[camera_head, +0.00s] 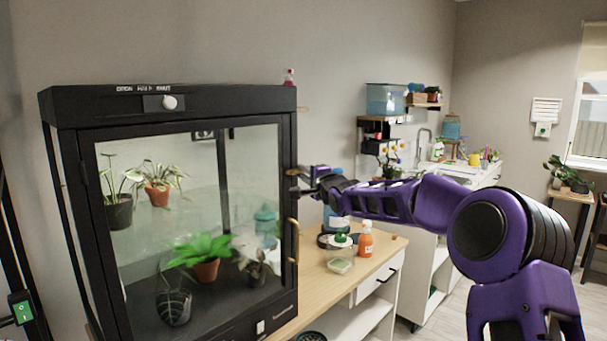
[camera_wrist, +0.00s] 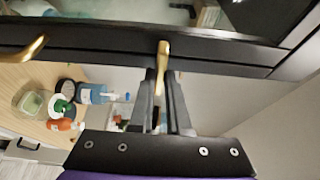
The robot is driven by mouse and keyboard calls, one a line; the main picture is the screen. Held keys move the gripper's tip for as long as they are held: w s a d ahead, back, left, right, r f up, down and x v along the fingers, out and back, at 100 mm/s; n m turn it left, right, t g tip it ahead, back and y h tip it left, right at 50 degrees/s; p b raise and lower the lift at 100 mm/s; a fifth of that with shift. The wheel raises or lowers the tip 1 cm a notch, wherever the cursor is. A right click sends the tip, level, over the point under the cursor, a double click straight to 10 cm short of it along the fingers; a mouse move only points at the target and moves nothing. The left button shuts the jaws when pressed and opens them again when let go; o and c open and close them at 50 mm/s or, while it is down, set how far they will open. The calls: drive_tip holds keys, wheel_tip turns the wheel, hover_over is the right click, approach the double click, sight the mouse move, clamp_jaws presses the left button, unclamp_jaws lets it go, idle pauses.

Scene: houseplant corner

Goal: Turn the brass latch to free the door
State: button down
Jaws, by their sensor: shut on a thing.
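The black glass-fronted cabinet (camera_head: 92,205) stands at the left with its door (camera_head: 288,150) closed against the frame. The brass latch (camera_wrist: 163,52) is a small bar on the black door edge. In the wrist view it lies between the two fingers of my gripper (camera_wrist: 161,80), which is shut on it. In the head view my gripper (camera_head: 300,181) reaches the cabinet's right edge from the right and mostly hides the latch. A curved brass handle (camera_head: 294,241) sits lower on the door; it also shows in the wrist view (camera_wrist: 24,50).
Potted plants stand inside behind the glass. A wooden counter (camera_head: 318,282) to the right holds an orange spray bottle (camera_head: 365,239), a blue bottle (camera_wrist: 92,94) and a green-lidded tub (camera_head: 341,262), below my arm. A shelf unit and sink stand farther back. Floor shows at the lower right.

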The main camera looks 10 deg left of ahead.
drive_tip(key=shift+f+n, duration=0.1)
drive_tip(key=shift+n, duration=0.2)
drive_tip(key=n+y+b, duration=0.1)
drive_tip(key=n+y, duration=0.2)
drive_tip(key=n, duration=0.4)
drive_tip(key=n+g+y+b, duration=0.1)
drive_tip(key=n+y, duration=0.2)
drive_tip(key=n, duration=0.4)
drive_tip(key=n+g+y+b, duration=0.1)
drive_tip(key=n+y, duration=0.1)
drive_tip(key=n, duration=0.5)
drive_tip(key=shift+w+d+f+n+y, duration=0.2)
drive_tip(key=shift+w+f+n+y, duration=0.05)
drive_tip(key=shift+n+y, duration=0.15)
drive_tip(key=shift+n, duration=0.3)
drive_tip(key=c, duration=0.9)
unclamp_jaws()
